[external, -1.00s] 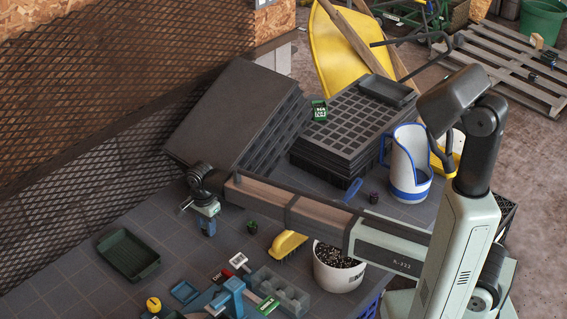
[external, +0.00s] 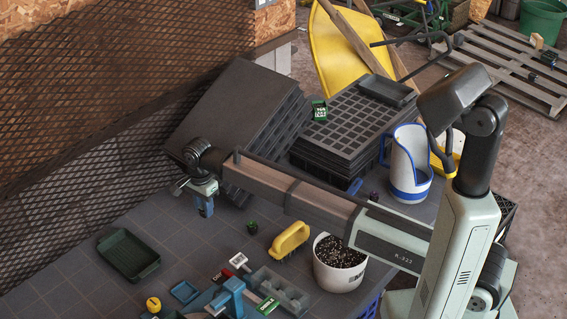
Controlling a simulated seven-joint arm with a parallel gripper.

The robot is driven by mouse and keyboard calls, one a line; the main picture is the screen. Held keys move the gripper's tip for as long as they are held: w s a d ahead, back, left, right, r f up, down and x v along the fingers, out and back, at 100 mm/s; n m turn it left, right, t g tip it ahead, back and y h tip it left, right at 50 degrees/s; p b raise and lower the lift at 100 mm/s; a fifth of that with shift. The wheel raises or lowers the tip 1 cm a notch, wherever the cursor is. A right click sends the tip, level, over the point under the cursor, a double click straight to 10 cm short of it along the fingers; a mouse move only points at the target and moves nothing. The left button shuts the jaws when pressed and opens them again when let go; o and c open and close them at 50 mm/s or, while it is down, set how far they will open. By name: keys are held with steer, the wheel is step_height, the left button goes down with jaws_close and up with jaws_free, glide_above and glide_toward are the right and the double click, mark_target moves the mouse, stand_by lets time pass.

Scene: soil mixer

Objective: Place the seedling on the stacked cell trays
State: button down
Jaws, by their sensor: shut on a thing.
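The stacked cell trays (external: 342,128) stand at the back centre, a black pile with a grid of square cells on top. My gripper (external: 204,212) hangs above the table, left of the cell trays and in front of a tilted pile of black sheets. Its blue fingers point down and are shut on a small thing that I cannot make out. A small green plant (external: 251,226) and a small purple plant (external: 374,195) stand on the table, apart from my gripper. I cannot tell which plant is the task's seedling.
The black sheets (external: 232,112) lean at the left of the cell trays. A white jug (external: 408,165), soil pot (external: 338,266), yellow-handled tool (external: 289,240) and green tray (external: 129,254) stand around.

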steer(key=shift+r, duration=1)
steer(key=d+r, duration=0.6)
steer(key=r, duration=0.5)
steer(key=w+d+r, duration=0.4)
steer(key=w+d, duration=0.4)
steer(key=d, duration=0.3)
steer(key=w+d+r, duration=0.3)
steer(key=w+d, duration=0.5)
steer(key=d, duration=0.3)
steer(key=m, duration=0.1)
glide_toward(363, 131)
steer(key=shift+f, duration=2.9)
steer(key=shift+f, duration=0.1)
steer(key=c, duration=0.9)
jaws_free()
